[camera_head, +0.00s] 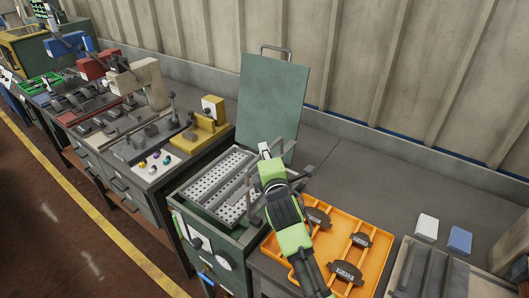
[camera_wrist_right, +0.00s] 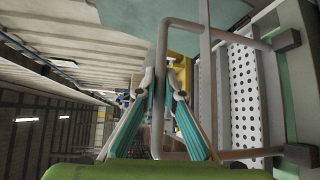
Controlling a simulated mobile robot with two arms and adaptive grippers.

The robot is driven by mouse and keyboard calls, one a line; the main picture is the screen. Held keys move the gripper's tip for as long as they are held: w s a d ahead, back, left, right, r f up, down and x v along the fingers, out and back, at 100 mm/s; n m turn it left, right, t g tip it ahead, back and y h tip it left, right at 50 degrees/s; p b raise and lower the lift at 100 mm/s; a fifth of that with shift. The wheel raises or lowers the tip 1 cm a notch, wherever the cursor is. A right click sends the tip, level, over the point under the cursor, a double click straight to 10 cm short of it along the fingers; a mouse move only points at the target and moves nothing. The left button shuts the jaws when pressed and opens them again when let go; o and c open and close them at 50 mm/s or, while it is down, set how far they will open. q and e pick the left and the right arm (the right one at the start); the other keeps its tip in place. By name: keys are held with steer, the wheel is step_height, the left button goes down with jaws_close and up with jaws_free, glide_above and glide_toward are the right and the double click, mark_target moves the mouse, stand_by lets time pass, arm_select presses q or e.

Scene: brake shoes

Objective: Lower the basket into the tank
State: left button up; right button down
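The basket (camera_head: 222,190) is grey perforated metal. It sits at the top opening of the green tank (camera_head: 186,215), and I cannot tell how deep it is. The tank's green lid (camera_head: 272,100) stands open behind it. My right gripper (camera_head: 265,153) is over the right side of the tank. In the right wrist view the teal fingers of this gripper (camera_wrist_right: 163,85) close around the grey rod handle (camera_wrist_right: 190,24), with the perforated basket wall (camera_wrist_right: 244,95) to the right. My left gripper is not in view.
An orange tray (camera_head: 375,240) with several dark brake shoes (camera_head: 346,271) lies right of the tank. A white block (camera_head: 427,227) and a blue block (camera_head: 460,239) stand farther right. A yellow fixture (camera_head: 200,133) and a tool bench are on the left.

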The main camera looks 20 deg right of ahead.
steer(key=shift+f, duration=0.45)
step_height(320, 180, down, 14)
steer(key=b, duration=0.9)
steer(key=shift+r, duration=0.15)
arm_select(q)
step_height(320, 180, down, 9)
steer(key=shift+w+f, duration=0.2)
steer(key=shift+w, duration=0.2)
arm_select(e)
steer(key=shift+s+f, duration=0.1)
steer(key=shift+f, duration=0.55)
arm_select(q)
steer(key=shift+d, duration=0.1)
arm_select(e)
steer(key=c, duration=2.1)
jaws_free()
steer(key=shift+c, duration=0.2)
steer(key=shift+r, duration=0.1)
